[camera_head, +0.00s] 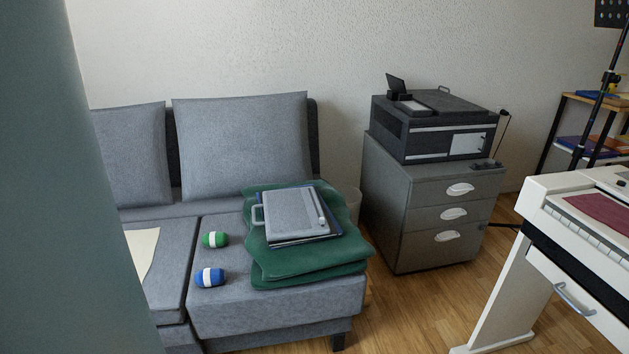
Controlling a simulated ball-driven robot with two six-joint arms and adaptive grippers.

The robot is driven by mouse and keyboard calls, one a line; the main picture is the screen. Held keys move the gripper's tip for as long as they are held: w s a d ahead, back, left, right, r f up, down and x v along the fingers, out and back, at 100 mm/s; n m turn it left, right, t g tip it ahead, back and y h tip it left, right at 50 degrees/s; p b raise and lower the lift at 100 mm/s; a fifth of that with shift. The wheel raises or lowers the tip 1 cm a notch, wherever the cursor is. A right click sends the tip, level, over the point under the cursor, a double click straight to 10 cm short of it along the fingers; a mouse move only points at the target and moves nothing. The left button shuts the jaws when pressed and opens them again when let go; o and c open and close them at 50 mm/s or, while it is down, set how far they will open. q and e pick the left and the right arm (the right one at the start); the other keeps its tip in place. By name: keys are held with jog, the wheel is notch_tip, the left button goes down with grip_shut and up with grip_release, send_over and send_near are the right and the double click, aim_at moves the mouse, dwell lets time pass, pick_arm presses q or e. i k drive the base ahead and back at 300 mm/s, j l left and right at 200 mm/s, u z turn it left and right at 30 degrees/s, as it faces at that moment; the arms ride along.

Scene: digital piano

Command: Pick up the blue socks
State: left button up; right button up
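The blue socks (210,277) are a rolled bundle with a white band around the middle. They lie on the seat of the grey sofa (270,312), near its front edge. A similar green bundle with a white band (215,239) lies just behind them, a small gap apart. Neither of my grippers shows in the head view, and nothing is touching the blue bundle.
A folded green cloth (310,268) with a grey clipboard-like case (290,214) on top lies right of the socks. A grey drawer cabinet (420,240) carries a printer (435,125). A white digital piano (575,240) stands at right. Wooden floor (420,320) between is clear.

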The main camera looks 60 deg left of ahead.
aim_at(207, 277)
jog(key=u, duration=2.6)
